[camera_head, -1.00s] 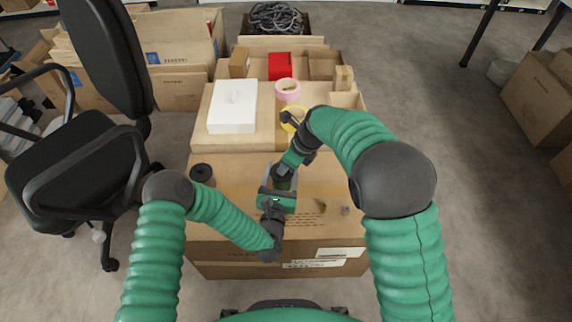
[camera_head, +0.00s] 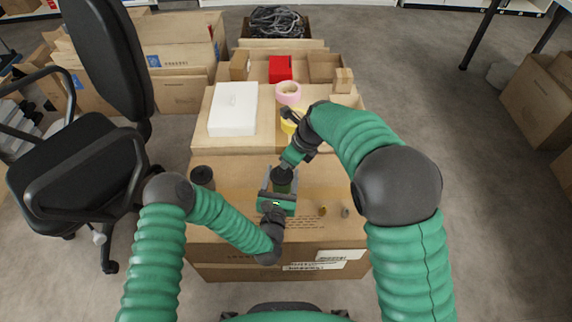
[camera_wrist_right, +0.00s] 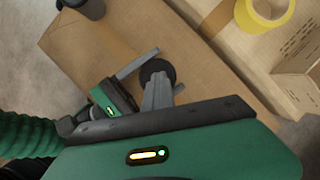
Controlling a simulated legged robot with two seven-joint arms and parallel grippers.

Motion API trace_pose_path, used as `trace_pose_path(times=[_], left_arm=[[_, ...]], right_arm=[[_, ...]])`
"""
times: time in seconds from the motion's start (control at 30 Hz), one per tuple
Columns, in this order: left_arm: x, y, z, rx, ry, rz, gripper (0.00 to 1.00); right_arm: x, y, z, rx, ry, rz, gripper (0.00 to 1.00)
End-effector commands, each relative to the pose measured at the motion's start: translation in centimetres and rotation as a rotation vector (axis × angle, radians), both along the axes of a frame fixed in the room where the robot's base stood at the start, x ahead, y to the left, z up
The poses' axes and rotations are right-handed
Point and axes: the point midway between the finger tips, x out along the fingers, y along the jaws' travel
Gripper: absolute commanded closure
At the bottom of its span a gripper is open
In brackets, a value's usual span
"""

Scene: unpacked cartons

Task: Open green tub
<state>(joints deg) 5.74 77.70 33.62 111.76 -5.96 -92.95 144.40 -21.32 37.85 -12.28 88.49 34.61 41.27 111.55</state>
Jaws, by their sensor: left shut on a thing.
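The green tub (camera_head: 282,187) stands near the middle of the front carton. Its round black lid (camera_head: 282,173) faces up in the head view and also shows as a dark disc (camera_wrist_right: 157,71) in the right wrist view. My left gripper (camera_head: 281,184) is shut on the tub's body from the front, one finger on each side. My right gripper (camera_head: 287,164) reaches down at the lid from behind. In the right wrist view its fingers (camera_wrist_right: 165,92) are at the lid's edge. Whether they touch or grip the lid cannot be told.
A dark cylinder (camera_head: 202,176) stands at the carton's (camera_head: 225,222) left. Behind are a white box (camera_head: 233,109), a yellow roll (camera_head: 290,123) and a pink roll (camera_head: 288,93).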

Motion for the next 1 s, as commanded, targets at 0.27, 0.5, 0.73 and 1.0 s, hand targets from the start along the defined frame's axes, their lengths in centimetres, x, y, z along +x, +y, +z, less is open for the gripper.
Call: trace_pose_path(times=[0.27,0.5,0.73,1.0], left_arm=[[-0.01,-0.06,-0.27,0.001,0.006,-0.002,1.0],[0.04,-0.06,-0.17,0.0,0.003,-0.002,1.0],[0.07,-0.06,-0.08,-0.001,0.001,-0.001,1.0],[0.08,-0.04,0.01,-0.001,-0.001,-0.001,1.0]], right_arm=[[-0.23,0.13,-0.07,0.012,0.024,0.013,1.0],[-0.3,0.17,-0.15,0.011,0.027,0.014,0.95],[-0.33,0.18,-0.17,0.012,0.028,0.015,0.77],[-0.41,0.04,0.29,0.011,0.027,0.014,0.77]])
